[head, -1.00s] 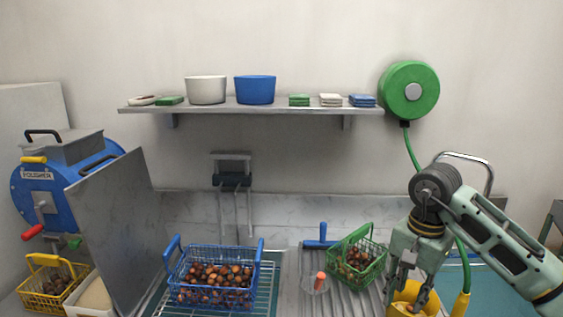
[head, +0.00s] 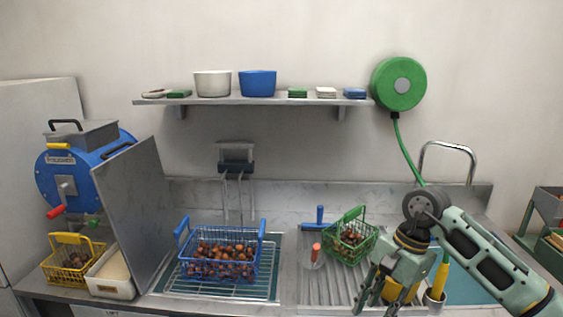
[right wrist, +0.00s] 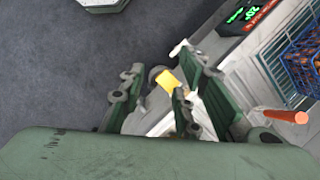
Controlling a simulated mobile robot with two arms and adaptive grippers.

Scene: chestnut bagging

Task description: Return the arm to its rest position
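My right arm comes in from the right in the head view. Its pale green gripper (head: 374,297) points down over the front right of the counter, with the fingertips near the bottom edge. In the right wrist view its fingers (right wrist: 158,100) stand apart, with nothing visibly held between them. A yellow object (right wrist: 167,80) shows beyond the fingers there. In the head view a yellow object (head: 398,294) is partly hidden behind the gripper. My left arm and gripper are not in view.
A green basket of chestnuts (head: 369,246) stands close left of my gripper. A blue basket of chestnuts (head: 183,266) sits on a rack. A yellow basket (head: 54,270) and white bin (head: 112,292) are at left. A faucet (head: 447,146) rises behind my arm; a shelf (head: 250,101) hangs above.

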